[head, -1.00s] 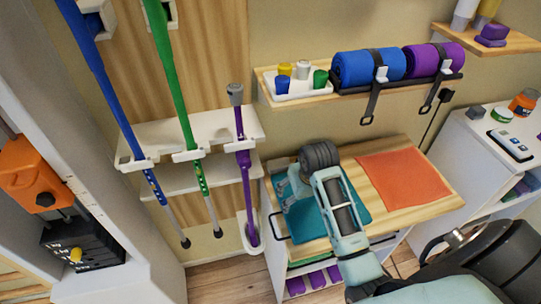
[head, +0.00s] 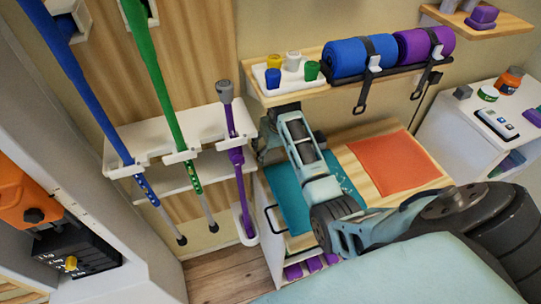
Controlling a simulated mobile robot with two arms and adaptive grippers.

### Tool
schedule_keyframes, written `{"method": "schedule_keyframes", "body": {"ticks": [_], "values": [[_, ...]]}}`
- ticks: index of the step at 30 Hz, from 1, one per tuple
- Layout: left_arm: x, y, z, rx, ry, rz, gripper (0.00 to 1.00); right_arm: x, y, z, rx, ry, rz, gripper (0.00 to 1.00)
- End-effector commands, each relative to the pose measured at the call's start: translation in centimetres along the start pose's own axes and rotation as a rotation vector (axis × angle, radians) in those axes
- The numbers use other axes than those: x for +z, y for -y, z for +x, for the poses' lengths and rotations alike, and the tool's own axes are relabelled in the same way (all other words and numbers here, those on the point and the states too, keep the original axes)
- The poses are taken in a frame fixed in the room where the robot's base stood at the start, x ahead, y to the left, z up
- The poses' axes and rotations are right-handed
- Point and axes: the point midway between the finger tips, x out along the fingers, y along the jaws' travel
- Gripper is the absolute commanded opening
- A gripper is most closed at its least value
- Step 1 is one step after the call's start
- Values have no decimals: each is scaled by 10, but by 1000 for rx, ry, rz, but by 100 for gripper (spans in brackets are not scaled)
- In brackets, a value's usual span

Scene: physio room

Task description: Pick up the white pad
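I cannot make out a white pad in the head view; my arm hides part of the wooden cart top (head: 353,178). A teal mat (head: 288,199) lies on the left of the cart top, partly covered by my arm. My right arm comes in from the right and bends over the cart. My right gripper (head: 268,148) is near the cart's back left corner, below the wall shelf. Its fingers are dark and partly hidden by the wrist, so I cannot tell whether they are open or hold anything. My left gripper is out of view.
An orange mat (head: 393,163) lies on the cart's right side. The wall shelf (head: 288,95) above holds a white tray (head: 291,79) with small cups, and blue (head: 345,57) and purple rolls (head: 425,45). A purple cane (head: 236,160) stands left of my gripper.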

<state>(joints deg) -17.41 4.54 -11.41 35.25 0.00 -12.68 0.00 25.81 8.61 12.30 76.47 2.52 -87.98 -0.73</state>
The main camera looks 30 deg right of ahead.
Motion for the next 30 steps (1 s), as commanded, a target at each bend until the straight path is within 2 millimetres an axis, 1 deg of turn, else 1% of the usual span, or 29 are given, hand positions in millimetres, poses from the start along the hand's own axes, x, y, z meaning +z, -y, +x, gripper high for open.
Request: {"method": "schedule_keyframes", "body": {"ticks": [1, 3, 6, 8, 15, 18, 22, 28, 29, 30], "values": [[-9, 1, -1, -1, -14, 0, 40, -4, 0, 1, 1, 0, 0, 76], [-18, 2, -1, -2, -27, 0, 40, -7, 0, 2, 1, 0, 0, 76], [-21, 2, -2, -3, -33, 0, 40, -10, 0, 2, 1, 0, 0, 76], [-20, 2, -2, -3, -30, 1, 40, -13, 0, 3, 1, 0, 0, 76], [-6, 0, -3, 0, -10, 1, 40, -13, 0, 38, 1, 3, 0, 76], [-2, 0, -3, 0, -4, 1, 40, -13, 0, 48, 1, 3, 0, 76], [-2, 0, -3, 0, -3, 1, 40, -13, 0, 54, 0, 1, 0, 76], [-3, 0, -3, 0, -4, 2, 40, -13, 0, 54, 0, 0, 0, 76], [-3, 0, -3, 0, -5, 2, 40, -13, 0, 54, 0, 0, 0, 75], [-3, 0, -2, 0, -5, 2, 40, -13, 0, 54, 0, 0, 0, 71]]}}
